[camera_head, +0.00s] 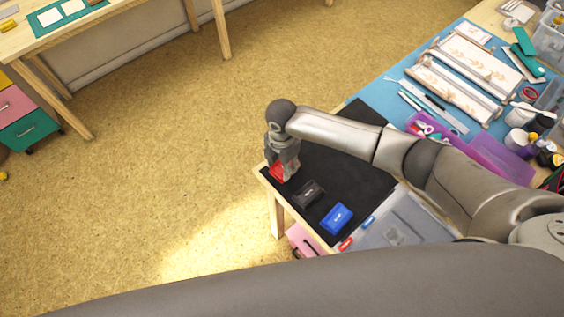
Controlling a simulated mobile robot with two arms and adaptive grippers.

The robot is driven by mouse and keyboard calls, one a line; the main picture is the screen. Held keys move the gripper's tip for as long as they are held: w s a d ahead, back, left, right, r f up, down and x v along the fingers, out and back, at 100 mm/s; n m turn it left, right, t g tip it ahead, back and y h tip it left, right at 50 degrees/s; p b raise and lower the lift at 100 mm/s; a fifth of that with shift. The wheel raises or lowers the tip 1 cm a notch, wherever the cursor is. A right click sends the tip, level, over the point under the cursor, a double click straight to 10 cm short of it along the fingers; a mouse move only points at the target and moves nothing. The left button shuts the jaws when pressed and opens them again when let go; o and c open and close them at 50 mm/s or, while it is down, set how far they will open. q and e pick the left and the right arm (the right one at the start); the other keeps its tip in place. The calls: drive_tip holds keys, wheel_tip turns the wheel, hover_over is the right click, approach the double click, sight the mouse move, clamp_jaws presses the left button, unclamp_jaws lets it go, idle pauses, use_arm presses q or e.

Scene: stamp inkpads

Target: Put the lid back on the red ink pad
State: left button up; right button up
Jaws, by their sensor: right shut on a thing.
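The fingers cover much of this piece, so I cannot tell lid from pad or whether the two touch. A black ink pad (308,193) and a blue ink pad (337,218) lie on the mat to the right of and below the gripper. My left gripper is not in view.
A red-capped thing (346,243) and a blue one (368,222) lie by the mat's near edge. A purple tray (496,158), a blue cutting mat (395,80) with papers and tools, and jars crowd the right. The table's left edge is close to the gripper.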

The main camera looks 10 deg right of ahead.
drive_tip(key=shift+f, duration=0.35)
idle(0.7)
idle(0.6)
drive_tip(key=o, duration=0.9)
drive_tip(key=shift+c, duration=0.2)
drive_tip(key=o, duration=0.4)
drive_tip(key=shift+r+p, duration=0.1)
drive_tip(key=shift+p, duration=0.25)
